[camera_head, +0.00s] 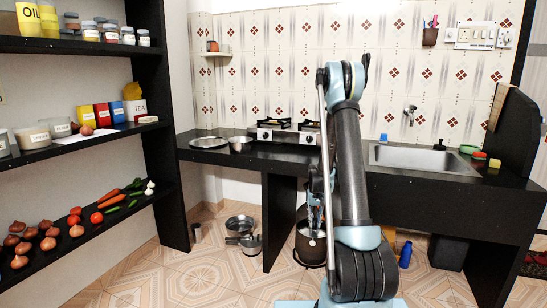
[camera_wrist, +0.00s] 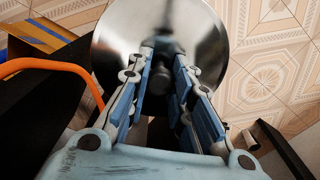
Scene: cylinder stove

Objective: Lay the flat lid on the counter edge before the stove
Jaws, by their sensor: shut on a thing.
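My gripper (camera_wrist: 164,52) is shut on the dark knob of a round, shiny metal lid (camera_wrist: 120,50) in the wrist view. The lid spreads out beyond the fingertips, above a tiled floor. In the head view my gripper (camera_head: 316,205) hangs low in front of the counter, partly behind my arm. My arm hides part of the counter just right of the stove.
A metal plate (camera_head: 208,142) and a small bowl (camera_head: 240,144) sit on the counter left of the stove. An orange hose (camera_wrist: 50,66) passes close to the fingers. Pots (camera_head: 239,224) stand on the floor.

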